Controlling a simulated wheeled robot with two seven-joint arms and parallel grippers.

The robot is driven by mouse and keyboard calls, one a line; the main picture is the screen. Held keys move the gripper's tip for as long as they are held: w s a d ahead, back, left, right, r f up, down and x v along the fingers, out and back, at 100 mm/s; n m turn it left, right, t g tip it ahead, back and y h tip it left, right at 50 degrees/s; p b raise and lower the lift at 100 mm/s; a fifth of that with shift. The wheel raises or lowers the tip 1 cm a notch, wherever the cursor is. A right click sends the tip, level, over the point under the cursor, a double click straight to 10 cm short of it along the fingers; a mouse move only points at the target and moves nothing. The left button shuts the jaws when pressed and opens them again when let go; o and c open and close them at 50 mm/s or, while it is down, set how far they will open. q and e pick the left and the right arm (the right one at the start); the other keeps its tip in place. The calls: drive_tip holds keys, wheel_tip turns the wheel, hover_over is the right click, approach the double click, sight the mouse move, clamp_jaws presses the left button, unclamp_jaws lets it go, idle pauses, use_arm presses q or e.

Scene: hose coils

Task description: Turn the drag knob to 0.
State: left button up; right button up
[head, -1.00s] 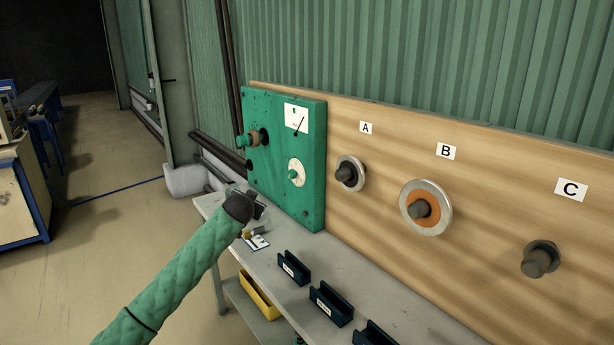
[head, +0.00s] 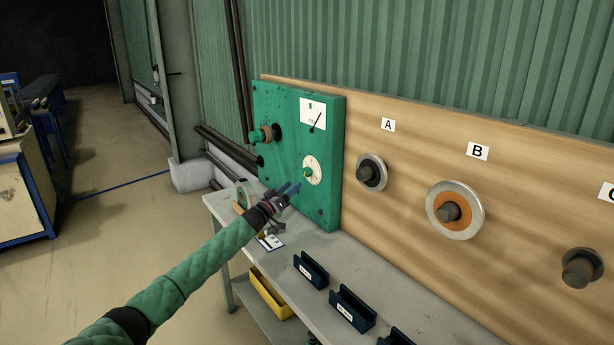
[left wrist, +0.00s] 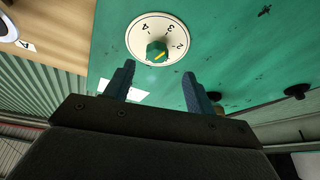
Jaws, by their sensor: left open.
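The drag knob (head: 308,173) is a small green knob on a round cream dial (head: 314,178) on the green panel (head: 332,150). In the left wrist view the knob (left wrist: 157,51) has a yellow pointer mark, and its dial (left wrist: 140,33) shows 2, 3 and 4; no 0 can be made out. My left gripper (head: 294,190) is open and empty, just below and in front of the dial. In the left wrist view its two fingers (left wrist: 160,88) are apart, with the knob beyond the gap between them, not touched. My right gripper is not in view.
Wooden board (head: 410,165) carries pegs A, B and C. Dark holders (head: 311,270) stand on the grey bench (head: 290,246).

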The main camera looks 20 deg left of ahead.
sight(305, 175)
use_arm(q)
drive_tip(key=shift+n, duration=0.3)
drive_tip(key=p+x, duration=0.2)
drive_tip(key=x, duration=0.5)
drive_tip(key=shift+w+d+r, duration=0.2)
drive_tip(key=shift+d+r, duration=0.05)
drive_tip(key=shift+d, duration=0.05)
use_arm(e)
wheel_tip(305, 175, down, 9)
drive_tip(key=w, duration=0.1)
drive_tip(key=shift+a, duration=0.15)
use_arm(q)
drive_tip(key=shift+c, duration=0.2)
drive_tip(key=c, duration=0.9)
